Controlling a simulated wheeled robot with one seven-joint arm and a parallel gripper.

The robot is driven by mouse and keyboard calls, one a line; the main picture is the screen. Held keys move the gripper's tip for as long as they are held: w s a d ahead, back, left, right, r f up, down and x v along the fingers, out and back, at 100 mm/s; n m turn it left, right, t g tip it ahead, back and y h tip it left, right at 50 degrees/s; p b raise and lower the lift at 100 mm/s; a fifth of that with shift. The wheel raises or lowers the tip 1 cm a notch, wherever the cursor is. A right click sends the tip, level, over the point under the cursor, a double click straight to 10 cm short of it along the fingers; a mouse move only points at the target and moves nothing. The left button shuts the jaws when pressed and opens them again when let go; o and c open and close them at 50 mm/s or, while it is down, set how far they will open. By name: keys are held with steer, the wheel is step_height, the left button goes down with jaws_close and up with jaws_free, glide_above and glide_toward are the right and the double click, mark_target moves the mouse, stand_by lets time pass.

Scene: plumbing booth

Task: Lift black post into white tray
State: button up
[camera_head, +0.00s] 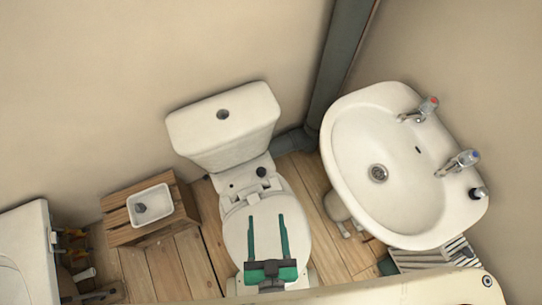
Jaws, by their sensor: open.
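A small black round-topped piece (261,171) sits on the toilet's ledge between the lid and the cistern; it looks like the black post. Another small dark piece (478,193) stands on the sink's right rim, and I cannot tell for certain which is the post. The white tray (164,217) rests on a wooden crate at the left, with a small grey object (140,208) inside. My gripper (266,217) has green fingers, spread apart and empty over the toilet lid. Its fingertips point toward the cistern, short of the black piece on the ledge.
The toilet cistern (224,127) stands behind the ledge. The sink (390,150) with two taps is at the right, and a grey pipe (335,70) runs up the wall. A white fixture (28,245) with brass fittings is at the left edge. Bare wooden floor shows between crate and toilet.

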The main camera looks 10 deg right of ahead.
steer(key=w+d+f+m+g, duration=0.15)
steer(key=w+f+m, duration=0.25)
steer(key=f, duration=0.6)
steer(key=w+f+m+g, duration=0.3)
steer(key=w+f+m, duration=0.1)
steer(key=f, duration=0.5)
steer(key=m+g+y, duration=0.4)
steer(key=m+g, duration=0.4)
steer(key=m, duration=0.5)
glide_toward(263, 170)
steer(key=x, duration=1)
steer(key=shift+s, duration=0.1)
steer(key=shift+g, duration=0.25)
steer(key=shift+c, duration=0.7)
steer(key=c, duration=0.9)
steer(key=shift+o, duration=1.3)
steer(key=shift+c, duration=1.3)
